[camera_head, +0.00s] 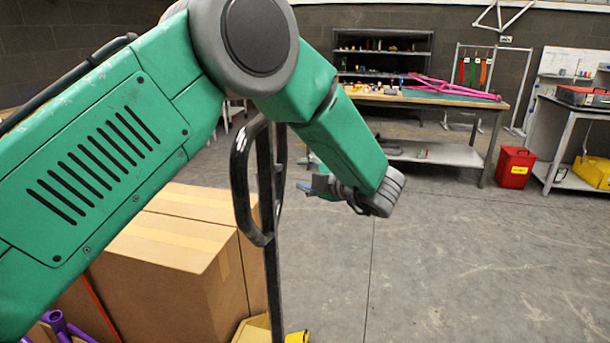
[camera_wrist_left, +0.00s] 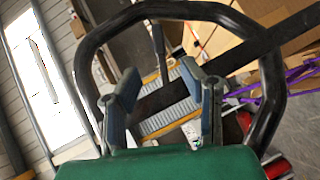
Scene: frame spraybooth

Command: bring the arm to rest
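My left arm, green with grey joints, comes in from the left and bends down in the head view. My left gripper (camera_head: 308,186) is small at the arm's end and hangs over open floor beside a black tubular handle (camera_head: 241,185). In the left wrist view, the gripper (camera_wrist_left: 163,84) has its two blue-grey fingers spread apart, and I see nothing held. The black tube (camera_wrist_left: 84,70) loops around the fingers in that picture, and a dark flat bar crosses behind them. I cannot tell how far off these are. My right gripper is not in view.
Cardboard boxes (camera_head: 171,262) stand below the arm, with a purple frame (camera_head: 62,326) at lower left. A workbench (camera_head: 430,97) bears a pink frame (camera_head: 452,88) at the back. A red bin (camera_head: 515,168) stands on the right. The grey floor (camera_head: 460,260) is clear.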

